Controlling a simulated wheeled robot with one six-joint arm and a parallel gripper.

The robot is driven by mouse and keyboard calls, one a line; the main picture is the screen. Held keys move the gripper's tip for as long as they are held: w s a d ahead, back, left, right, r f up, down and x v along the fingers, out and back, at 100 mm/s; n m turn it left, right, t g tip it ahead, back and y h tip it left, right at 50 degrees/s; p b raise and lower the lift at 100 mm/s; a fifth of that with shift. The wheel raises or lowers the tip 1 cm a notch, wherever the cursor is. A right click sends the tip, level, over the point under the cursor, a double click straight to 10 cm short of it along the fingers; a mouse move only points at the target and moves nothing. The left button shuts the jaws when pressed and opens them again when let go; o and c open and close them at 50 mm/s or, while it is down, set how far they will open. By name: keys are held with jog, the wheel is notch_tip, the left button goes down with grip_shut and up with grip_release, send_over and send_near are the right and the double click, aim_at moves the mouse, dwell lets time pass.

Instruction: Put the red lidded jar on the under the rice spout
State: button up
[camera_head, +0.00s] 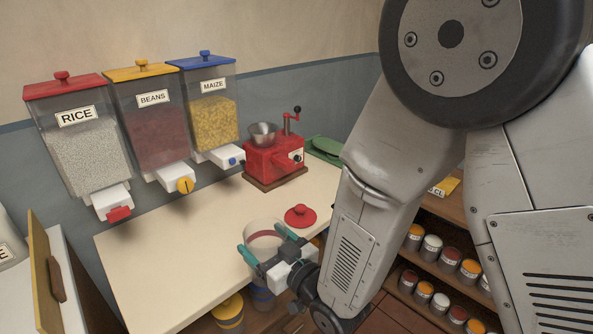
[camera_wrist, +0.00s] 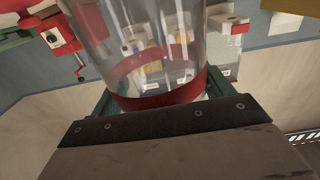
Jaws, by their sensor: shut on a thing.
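My gripper (camera_head: 263,243) is shut on a clear jar with a red band (camera_head: 264,233), with one teal finger on each side of it. The jar is uncovered and near the front edge of the counter. I cannot tell whether its base touches the counter. In the wrist view the glass jar (camera_wrist: 150,45) fills the middle between the fingers, its red band low near the palm. A round red lid with a knob (camera_head: 300,216) lies on the counter to the right of the jar. The rice dispenser (camera_head: 83,145) hangs at the far left, its white spout with a red tab (camera_head: 114,206) over the counter.
The beans dispenser (camera_head: 151,125) and maize dispenser (camera_head: 209,110) hang right of the rice. A red grinder (camera_head: 272,158) stands at the back of the counter (camera_head: 165,255). The counter's left and middle are clear. Shelves of small cans (camera_head: 450,258) are at the right.

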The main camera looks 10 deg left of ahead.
jog(key=shift+w+r, duration=0.1)
jog(key=shift+r, duration=0.2)
jog(key=w+d+f+m+t+h, duration=0.25)
jog(key=w+d, duration=0.35)
jog(key=d, duration=0.4)
jog(key=w+d+f+m+t+h, duration=0.2)
jog(key=w+d+m+h, duration=0.15)
jog(key=w+d, duration=0.4)
jog(key=w+d+f+m+t+h, duration=0.2)
jog(key=w+d+h, duration=0.2)
jog(key=d, duration=0.8)
jog(key=d+f+m+h, duration=0.2)
jog(key=d+h, duration=0.2)
jog(key=d, duration=0.6)
jog(key=s+f, duration=0.5)
jog(key=f, duration=0.2)
jog(key=shift+d+f, duration=0.2)
